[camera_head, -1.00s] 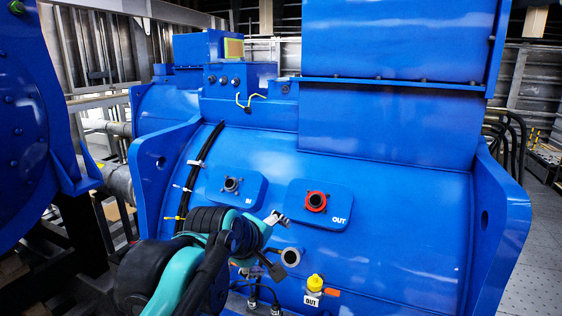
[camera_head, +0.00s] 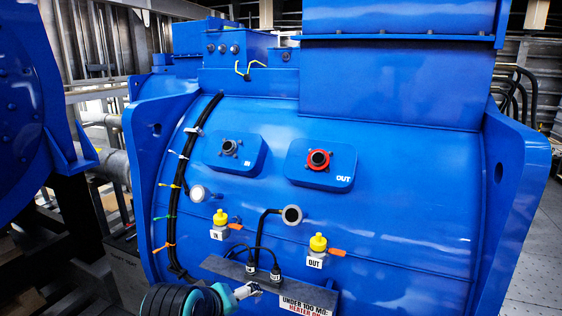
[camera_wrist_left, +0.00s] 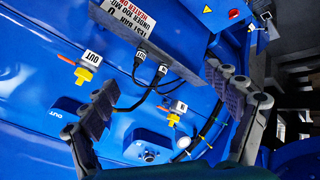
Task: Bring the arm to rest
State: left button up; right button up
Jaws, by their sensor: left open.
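My left arm's black and teal wrist (camera_head: 190,300) shows at the bottom edge of the head view, with the left gripper (camera_head: 248,291) at its end, low in front of the blue motor (camera_head: 400,220). The gripper lies just below the test bar bracket (camera_head: 225,267). In the left wrist view the two fingers of the left gripper (camera_wrist_left: 165,85) are spread wide with nothing between them. Most of the left arm is out of the picture. My right gripper is in neither view.
A blue housing (camera_head: 30,110) stands left; open floor (camera_head: 530,265) shows right.

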pick_arm(q)
jog(key=s+a+f+m+b, duration=0.2)
jog(key=f+b, duration=0.4)
jog(key=f, duration=0.5)
jog(key=s+a+f+m+g+y+b, duration=0.1)
jog(key=s+f+b, duration=0.4)
jog(key=f, duration=0.7)
jog(key=s+a+f+m+y+b, duration=0.1)
jog(key=s+a+f+b, duration=0.3)
jog(key=f, duration=0.7)
jog(key=m+b, duration=0.1)
jog(key=b, duration=0.1)
jog(key=shift+s+a+f+m+b, duration=0.25)
jog(key=shift+a+f+m+b, duration=0.1)
jog(key=shift+a+m+b, duration=0.05)
